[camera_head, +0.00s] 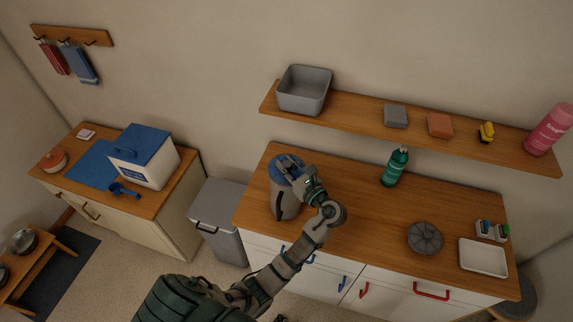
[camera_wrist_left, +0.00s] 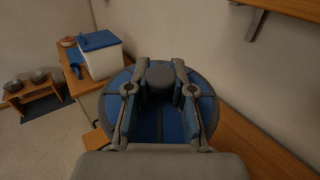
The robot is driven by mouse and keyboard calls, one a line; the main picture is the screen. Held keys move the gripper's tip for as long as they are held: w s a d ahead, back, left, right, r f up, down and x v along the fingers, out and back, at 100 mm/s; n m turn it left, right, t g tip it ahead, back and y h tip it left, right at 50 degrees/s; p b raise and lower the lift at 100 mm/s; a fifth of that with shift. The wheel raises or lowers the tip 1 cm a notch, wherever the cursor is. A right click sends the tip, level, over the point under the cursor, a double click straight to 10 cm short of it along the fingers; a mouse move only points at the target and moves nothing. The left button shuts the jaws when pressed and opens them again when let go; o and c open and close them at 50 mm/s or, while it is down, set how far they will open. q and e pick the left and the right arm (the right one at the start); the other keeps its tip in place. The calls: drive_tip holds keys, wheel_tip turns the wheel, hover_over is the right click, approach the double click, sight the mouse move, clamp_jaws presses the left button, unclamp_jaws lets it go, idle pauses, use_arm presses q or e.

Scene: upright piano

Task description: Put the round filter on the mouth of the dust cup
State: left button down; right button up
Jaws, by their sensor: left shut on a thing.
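The dust cup (camera_head: 285,203) is a grey cylinder with a dark slot, upright at the left end of the counter. A blue disc with dark spokes and a grey knob, which looks like the round filter (camera_head: 276,172), covers its top. It also fills the middle of the left wrist view (camera_wrist_left: 145,128). My left gripper (camera_head: 289,163) is above it, fingers pointing down and shut on the knob. Whether the filter rests on the rim or sits just above it, I cannot tell. The cup's mouth is hidden. My right gripper is not in view.
On the counter stand a green bottle (camera_head: 396,166), a grey spoked disc (camera_head: 425,238) and a white tray (camera_head: 483,258). A shelf (camera_head: 360,119) with a grey bin (camera_head: 304,90) is above. A grey trash bin (camera_head: 218,222) is left of the counter. The counter's middle is clear.

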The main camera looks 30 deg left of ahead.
sight(289, 169)
use_arm(q)
drive_tip(key=c, duration=1.2)
unclamp_jaws()
drive_tip(key=shift+w, duration=0.1)
drive_tip(key=shift+c, duration=0.2)
drive_tip(key=shift+o, duration=1.2)
drive_tip(key=shift+a+f, duration=0.1)
drive_tip(key=shift+a, duration=0.5)
drive_tip(key=shift+d, duration=0.1)
drive_tip(key=v, duration=1.2)
drive_tip(key=shift+b, duration=0.45)
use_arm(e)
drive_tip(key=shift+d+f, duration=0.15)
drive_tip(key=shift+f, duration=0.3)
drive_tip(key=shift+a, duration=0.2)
